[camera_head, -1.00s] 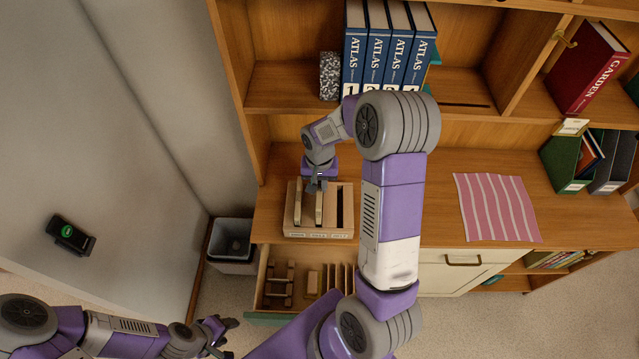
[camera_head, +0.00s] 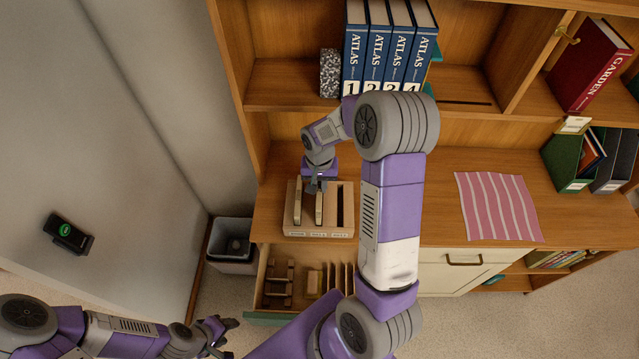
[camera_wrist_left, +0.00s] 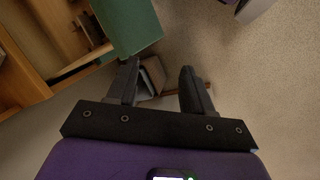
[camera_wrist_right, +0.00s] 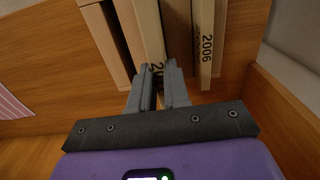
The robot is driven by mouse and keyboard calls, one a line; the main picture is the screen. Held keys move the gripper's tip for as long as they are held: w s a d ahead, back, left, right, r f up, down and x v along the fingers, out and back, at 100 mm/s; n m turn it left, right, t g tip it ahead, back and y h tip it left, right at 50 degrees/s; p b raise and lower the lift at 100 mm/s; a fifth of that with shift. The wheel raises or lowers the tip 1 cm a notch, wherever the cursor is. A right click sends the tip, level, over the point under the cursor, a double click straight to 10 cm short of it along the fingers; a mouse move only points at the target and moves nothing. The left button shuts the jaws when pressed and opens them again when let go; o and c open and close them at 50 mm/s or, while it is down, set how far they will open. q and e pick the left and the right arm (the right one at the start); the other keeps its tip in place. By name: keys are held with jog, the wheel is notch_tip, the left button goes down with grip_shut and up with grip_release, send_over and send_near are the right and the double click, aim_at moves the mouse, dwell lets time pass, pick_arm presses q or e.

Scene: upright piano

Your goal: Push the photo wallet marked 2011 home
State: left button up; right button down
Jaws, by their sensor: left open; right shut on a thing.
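A tan slotted box (camera_head: 316,233) stands on the desk, with two cream photo wallets upright in it and a dark empty slot at its right. The left wallet (camera_head: 297,207) reads 2006 in the right wrist view (camera_wrist_right: 203,45). The middle wallet (camera_head: 319,210) shows only "20" in the right wrist view (camera_wrist_right: 152,35); its last digits are hidden by my fingers. My right gripper (camera_head: 317,187) is shut on this middle wallet's upper rear part. My left gripper (camera_head: 222,335) is open and empty, low at the left, above the floor.
An open drawer (camera_head: 305,283) with dividers juts out below the box. A grey bin (camera_head: 233,243) stands left of it. A pink striped cloth (camera_head: 497,207) lies on the desk at right. Blue atlases (camera_head: 377,50) stand on the shelf above. My right arm covers the desk right of the box.

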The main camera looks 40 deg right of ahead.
jog(key=shift+f+b, duration=2.15)
jog(key=shift+f, duration=0.45)
dwell(1.8)
jog(key=c, duration=1)
grip_release()
notch_tip(320, 180, up, 8)
jog(key=shift+f+p, duration=0.2)
jog(key=shift+p, duration=0.4)
jog(key=shift+f, duration=0.1)
